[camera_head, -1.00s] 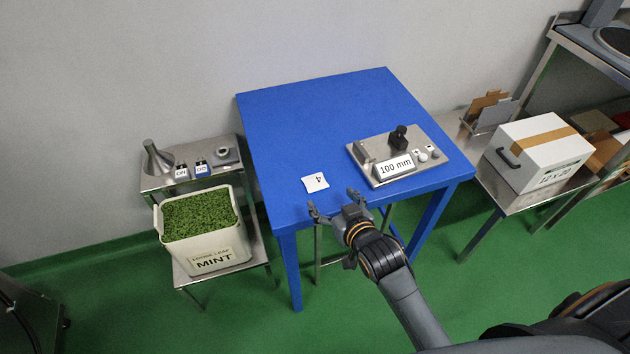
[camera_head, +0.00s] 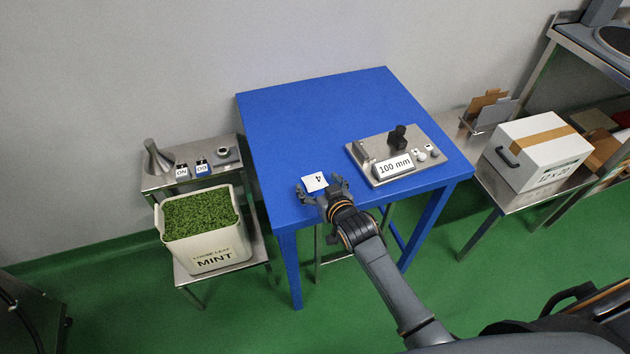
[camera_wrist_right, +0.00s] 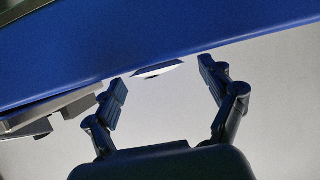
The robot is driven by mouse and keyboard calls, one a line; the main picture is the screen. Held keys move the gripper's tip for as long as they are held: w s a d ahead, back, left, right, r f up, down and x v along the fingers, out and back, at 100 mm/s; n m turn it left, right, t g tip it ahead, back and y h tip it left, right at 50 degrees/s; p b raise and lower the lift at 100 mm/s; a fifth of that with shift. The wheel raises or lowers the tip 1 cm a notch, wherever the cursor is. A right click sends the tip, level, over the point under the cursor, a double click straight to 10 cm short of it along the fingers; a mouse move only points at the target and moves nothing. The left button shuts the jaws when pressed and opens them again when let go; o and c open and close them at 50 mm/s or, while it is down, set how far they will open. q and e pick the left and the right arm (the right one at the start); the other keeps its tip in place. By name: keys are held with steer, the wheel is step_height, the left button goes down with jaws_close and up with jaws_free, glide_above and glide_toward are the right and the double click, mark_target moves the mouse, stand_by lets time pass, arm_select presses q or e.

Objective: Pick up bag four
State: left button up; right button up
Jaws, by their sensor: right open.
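Bag four is a small white square bag (camera_head: 315,182) marked "4", lying flat near the front edge of the blue table (camera_head: 310,115). It also shows in the right wrist view as a thin white shape (camera_wrist_right: 158,69), seen nearly edge-on. My right gripper (camera_head: 320,190) is open, with one finger on each side of the bag's near part. In the right wrist view, the gripper's (camera_wrist_right: 163,80) fingers are spread, the bag lies between and just beyond their tips, and nothing is held. Whether the fingers touch the bag cannot be told. My left gripper is not in view.
A metal device (camera_head: 362,158) labelled "100 mm" stands on the table right of the gripper. A mint tub (camera_head: 205,252) and a steel shelf with switches (camera_head: 165,182) are at left. A white box (camera_head: 530,150) stands at right. The table's back half is clear.

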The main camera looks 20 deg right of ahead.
steer(key=c, duration=0.7)
steer(key=shift+c, duration=0.2)
steer(key=shift+r, duration=0.1)
